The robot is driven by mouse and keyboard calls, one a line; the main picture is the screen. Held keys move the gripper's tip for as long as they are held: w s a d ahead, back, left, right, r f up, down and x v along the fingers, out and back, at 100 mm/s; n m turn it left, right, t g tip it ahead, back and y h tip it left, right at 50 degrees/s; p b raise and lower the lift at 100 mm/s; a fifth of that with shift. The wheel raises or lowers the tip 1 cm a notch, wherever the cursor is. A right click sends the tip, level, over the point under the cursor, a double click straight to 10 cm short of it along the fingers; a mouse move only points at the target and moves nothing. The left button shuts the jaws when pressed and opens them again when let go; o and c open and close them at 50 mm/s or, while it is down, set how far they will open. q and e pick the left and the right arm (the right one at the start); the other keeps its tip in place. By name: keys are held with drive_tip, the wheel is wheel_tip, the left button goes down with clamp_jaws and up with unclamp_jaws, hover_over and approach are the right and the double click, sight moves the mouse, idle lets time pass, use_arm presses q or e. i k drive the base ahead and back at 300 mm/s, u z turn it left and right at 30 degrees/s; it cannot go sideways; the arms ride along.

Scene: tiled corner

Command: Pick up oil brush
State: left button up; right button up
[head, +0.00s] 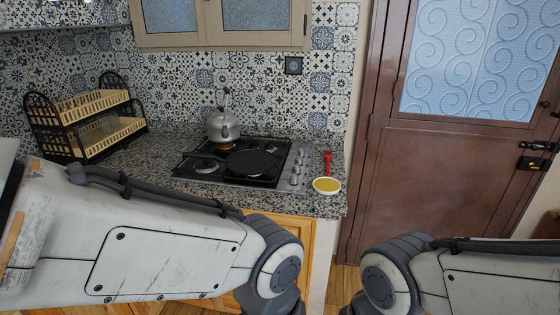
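The oil brush (327,157) is small and red and lies on the granite counter (160,152), to the right of the gas hob. A white bowl (327,190) with yellow content, which looks like oil, stands just in front of it. The brush's lower end is close to the bowl; I cannot tell if they touch. My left arm spans the lower left of the head view and my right arm the lower right. Both bend downward out of the picture, so neither gripper shows. Both arms are nearer to me than the counter.
A gas hob (300,160) carries a dark pan (251,162) and a metal kettle (223,124). A black two-tier rack (70,128) stands at the counter's left. A brown door (440,165) is at the right. The counter's right end is just beside the bowl.

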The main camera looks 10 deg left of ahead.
sight(328, 155)
drive_tip(key=z, duration=0.6)
drive_tip(key=i, duration=1.6)
drive_tip(key=u, duration=0.85)
drive_tip(key=i, duration=0.5)
drive_tip(key=u, duration=0.5)
